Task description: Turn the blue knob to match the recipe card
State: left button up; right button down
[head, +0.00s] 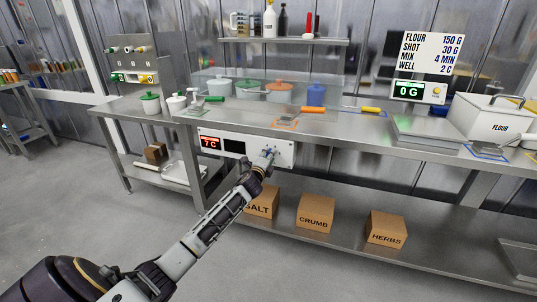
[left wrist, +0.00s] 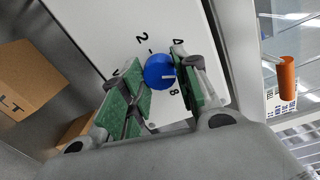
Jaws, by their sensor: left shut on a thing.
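The blue knob (left wrist: 160,71) sits on a white panel (left wrist: 92,22) with a dial marked 2, 4 and 8. Its white pointer line faces right in the left wrist view, between the 4 and the 8. My left gripper (head: 265,161) is shut on the knob, with a green-padded finger on each side. In the head view the gripper mostly covers the knob. A red display (head: 210,143) on the panel reads 7 C. The recipe card (head: 432,54) reads flour 150 G, shot 30 G, mix 4 min, well 2 C. My right gripper is not in view.
Boxes marked salt (head: 262,203), crumb (head: 316,214) and herbs (head: 386,228) stand on the shelf below the panel. A scale display (head: 409,91) reads 0 G near the flour bin (head: 490,118).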

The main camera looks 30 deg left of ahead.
pick_arm(q)
jog(key=shift+a+f+n+t+h+p, duration=0.1)
jog(key=shift+n+t+h+p, duration=0.15)
jog(key=shift+n+p, duration=4)
jog(key=shift+f+n+t+h+p, duration=0.25)
jog(key=shift+n+p, duration=1.55)
jog(key=shift+n, duration=4.85)
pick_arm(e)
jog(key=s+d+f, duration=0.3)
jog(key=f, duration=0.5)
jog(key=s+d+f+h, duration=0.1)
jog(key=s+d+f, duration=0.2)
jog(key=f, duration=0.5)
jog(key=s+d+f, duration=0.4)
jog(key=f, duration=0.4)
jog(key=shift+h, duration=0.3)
pick_arm(q)
jog(key=shift+r, duration=0.2)
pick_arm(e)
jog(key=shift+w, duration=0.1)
pick_arm(q)
jog(key=o, duration=1)
jog(key=shift+o, duration=0.2)
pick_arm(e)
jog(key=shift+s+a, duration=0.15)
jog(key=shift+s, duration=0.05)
